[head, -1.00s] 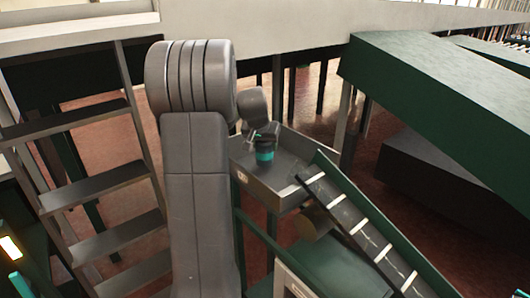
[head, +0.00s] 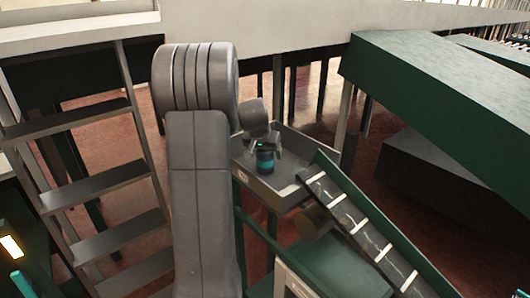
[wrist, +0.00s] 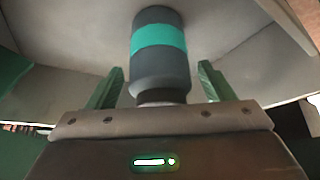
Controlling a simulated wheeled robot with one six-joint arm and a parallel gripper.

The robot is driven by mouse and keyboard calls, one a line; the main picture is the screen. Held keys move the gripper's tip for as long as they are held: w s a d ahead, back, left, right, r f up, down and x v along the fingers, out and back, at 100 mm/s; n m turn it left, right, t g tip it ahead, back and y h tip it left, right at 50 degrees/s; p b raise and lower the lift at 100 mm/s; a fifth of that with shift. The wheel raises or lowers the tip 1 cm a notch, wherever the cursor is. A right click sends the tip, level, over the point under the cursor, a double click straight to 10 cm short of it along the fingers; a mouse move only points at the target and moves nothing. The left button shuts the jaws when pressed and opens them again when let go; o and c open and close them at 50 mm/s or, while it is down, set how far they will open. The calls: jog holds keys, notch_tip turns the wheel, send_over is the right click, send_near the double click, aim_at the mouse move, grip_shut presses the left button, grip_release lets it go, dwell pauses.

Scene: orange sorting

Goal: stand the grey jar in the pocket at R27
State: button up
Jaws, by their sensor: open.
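The grey jar (head: 265,158) has a teal band and a narrower dark neck. In the head view it is upright in a shallow grey tray (head: 287,185), near the tray's left side. A small pale label (head: 242,176) is on the tray's front; I cannot read it, so I cannot tell whether this is R27. My gripper (head: 262,146) is right at the jar's top. In the wrist view the jar (wrist: 160,55) lies between my two green fingers (wrist: 160,88), with a gap on each side, its neck towards my palm. The jar's base contact is hard to see.
A dark ramp with white crossbars (head: 345,210) and a green side wall meets the tray's right side. A large green beam (head: 430,100) is at the right. Metal steps (head: 95,185) stand at the left. A pale beam (head: 300,25) crosses the back.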

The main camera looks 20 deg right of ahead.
jog(key=shift+r, duration=0.2)
jog(key=b+v, duration=0.1)
jog(key=v, duration=1.1)
jog(key=shift+b, duration=0.35)
dwell(0.6)
